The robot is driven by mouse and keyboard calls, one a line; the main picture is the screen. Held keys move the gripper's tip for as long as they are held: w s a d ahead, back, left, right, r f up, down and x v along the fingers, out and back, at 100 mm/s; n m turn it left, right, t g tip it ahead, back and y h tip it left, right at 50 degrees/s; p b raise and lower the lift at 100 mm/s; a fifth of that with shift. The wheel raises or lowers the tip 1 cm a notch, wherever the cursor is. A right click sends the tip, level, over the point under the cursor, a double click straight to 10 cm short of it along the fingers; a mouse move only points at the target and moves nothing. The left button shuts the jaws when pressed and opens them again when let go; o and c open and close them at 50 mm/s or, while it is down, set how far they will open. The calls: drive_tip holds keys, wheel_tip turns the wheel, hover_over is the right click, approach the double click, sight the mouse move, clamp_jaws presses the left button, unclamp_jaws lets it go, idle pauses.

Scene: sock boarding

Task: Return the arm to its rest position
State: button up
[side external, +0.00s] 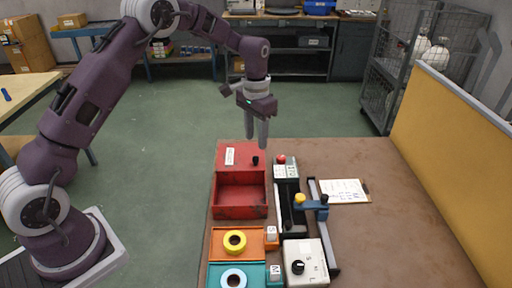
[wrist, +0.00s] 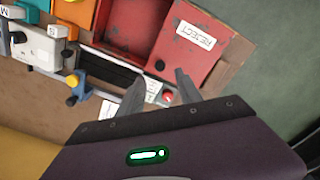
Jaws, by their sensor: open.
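My gripper (side external: 257,138) hangs above the far edge of the brown work table (side external: 405,225), fingers pointing down, over the back of the red bin. In the wrist view my gripper (wrist: 158,92) shows two grey fingers spread apart with nothing between them. It is open and empty, and no object touches it. My arm reaches in from the left, bent high over the floor.
A red reject bin (side external: 240,213), an orange tray (side external: 218,243) and a teal tray (side external: 215,276) line the table's left side. A sliding rail fixture (side external: 325,240), a dial box (side external: 306,262) and a clipboard (side external: 344,191) lie right of them. A yellow partition (side external: 450,110) bounds the right.

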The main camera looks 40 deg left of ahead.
drive_tip(key=shift+r, duration=0.35)
drive_tip(key=s+d+r+t, duration=0.2)
drive_tip(key=s+d+r, duration=0.1)
drive_tip(key=s+r, duration=1.1)
drive_tip(key=s+d+r+t, duration=0.1)
drive_tip(key=s, duration=0.9)
drive_tip(key=s+d+r+n+t, duration=0.1)
drive_tip(key=s+r+t, duration=0.1)
drive_tip(key=s, duration=0.8)
drive_tip(key=shift+s+r+t, duration=0.2)
drive_tip(key=shift+s+t, duration=0.05)
drive_tip(key=shift+t, duration=0.05)
